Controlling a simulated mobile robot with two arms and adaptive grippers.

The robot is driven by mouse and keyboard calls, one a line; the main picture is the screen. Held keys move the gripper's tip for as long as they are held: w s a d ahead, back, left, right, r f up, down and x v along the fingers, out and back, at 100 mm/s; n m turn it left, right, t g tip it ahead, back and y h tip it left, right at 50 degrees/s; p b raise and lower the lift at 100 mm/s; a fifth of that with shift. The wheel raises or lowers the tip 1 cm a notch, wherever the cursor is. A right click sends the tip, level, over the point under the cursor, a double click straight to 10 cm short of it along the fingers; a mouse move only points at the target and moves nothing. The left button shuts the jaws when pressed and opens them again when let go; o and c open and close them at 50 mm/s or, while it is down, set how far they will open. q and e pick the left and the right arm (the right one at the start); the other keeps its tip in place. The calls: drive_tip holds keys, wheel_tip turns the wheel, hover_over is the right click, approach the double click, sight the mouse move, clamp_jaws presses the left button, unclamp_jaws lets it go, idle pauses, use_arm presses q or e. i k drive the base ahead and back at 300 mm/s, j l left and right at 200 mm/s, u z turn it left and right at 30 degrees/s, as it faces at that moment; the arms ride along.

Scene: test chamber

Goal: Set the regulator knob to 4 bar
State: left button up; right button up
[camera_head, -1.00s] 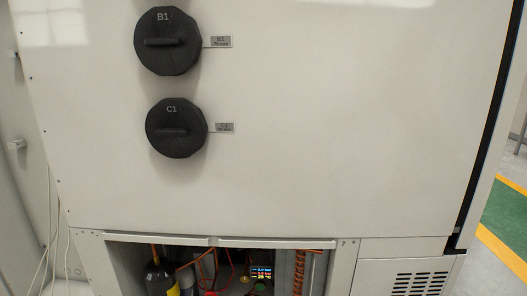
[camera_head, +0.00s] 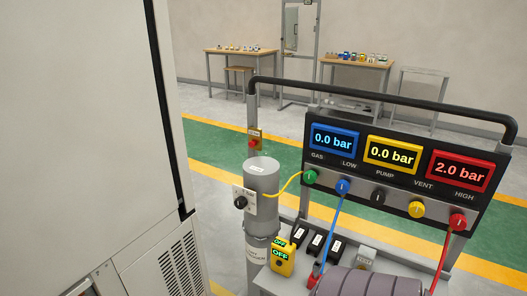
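A black knob (camera_head: 240,202) sits on a small white plate on the side of a grey upright cylinder (camera_head: 262,178). The print on the plate is too small to read surely, so I cannot tell its setting. Right of it, a dark panel (camera_head: 396,183) on a cart carries a blue display (camera_head: 333,140) reading 0.0 bar, a yellow display (camera_head: 392,154) reading 0.0 bar and a red display (camera_head: 460,170) reading 2.0 bar. Below them is a row of green, blue, black, yellow and red knobs, labelled GAS, LOW, PUMP, VENT and HIGH. Neither gripper is in view.
A white cabinet (camera_head: 80,130) fills the left side. The cart has a black rail (camera_head: 390,98), hoses, a yellow box (camera_head: 282,256) reading OFF and a ribbed grey body (camera_head: 370,284) in front. Tables stand at the back wall. Green floor lies behind the cart.

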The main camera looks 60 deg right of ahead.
sight(242, 202)
drive_tip(key=z, duration=0.45)
drive_tip(key=j+z, duration=0.1)
drive_tip(key=z, duration=0.75)
drive_tip(key=k+z, duration=0.1)
drive_tip(key=z, duration=1.15)
drive_tip(key=k, duration=0.05)
